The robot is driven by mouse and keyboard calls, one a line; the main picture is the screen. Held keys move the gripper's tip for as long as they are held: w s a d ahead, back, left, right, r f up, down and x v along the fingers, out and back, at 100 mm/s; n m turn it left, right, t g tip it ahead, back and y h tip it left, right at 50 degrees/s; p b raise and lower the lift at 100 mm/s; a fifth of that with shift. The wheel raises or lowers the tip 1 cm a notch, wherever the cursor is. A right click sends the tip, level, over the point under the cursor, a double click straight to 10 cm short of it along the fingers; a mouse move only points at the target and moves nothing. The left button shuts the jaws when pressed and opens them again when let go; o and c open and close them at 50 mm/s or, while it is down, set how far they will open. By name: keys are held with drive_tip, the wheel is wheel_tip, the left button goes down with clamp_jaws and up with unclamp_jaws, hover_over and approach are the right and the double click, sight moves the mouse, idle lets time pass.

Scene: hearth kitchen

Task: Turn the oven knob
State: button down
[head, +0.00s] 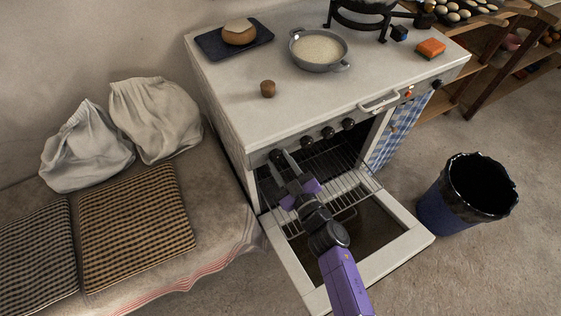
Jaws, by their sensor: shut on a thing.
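The white oven (310,97) has a row of dark round knobs along its front edge. The leftmost oven knob (275,155) is partly hidden by my gripper (281,157). My gripper reaches up from below with its fingers closed on that knob. Other dark knobs, including the middle one (328,132), sit to its right and are free. The knob's exact turn angle is too small to tell. The oven door (399,245) hangs open, with my arm above it and wire racks (345,187) showing inside.
On the oven top are a pan of pale food (319,49), a dark board with a bun (239,31), a small brown cylinder (267,89) and an orange block (430,48). A blue bin (446,206) stands right of the door. A cushioned bench (218,222) is at left.

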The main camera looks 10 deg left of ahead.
drive_tip(key=n+b, duration=0.1)
drive_tip(key=n, duration=0.5)
drive_tip(key=n+b, duration=0.1)
drive_tip(key=n, duration=0.5)
drive_tip(key=shift+r+b, duration=0.1)
drive_tip(key=shift+b, duration=0.2)
drive_tip(key=shift+n, duration=0.3)
drive_tip(key=c, duration=0.9)
unclamp_jaws()
drive_tip(key=shift+c, duration=0.2)
drive_tip(key=shift+d, duration=0.1)
drive_tip(key=p+v, duration=0.1)
drive_tip(key=v, duration=0.6)
drive_tip(key=shift+s+d, duration=0.2)
drive_tip(key=shift+s, duration=0.15)
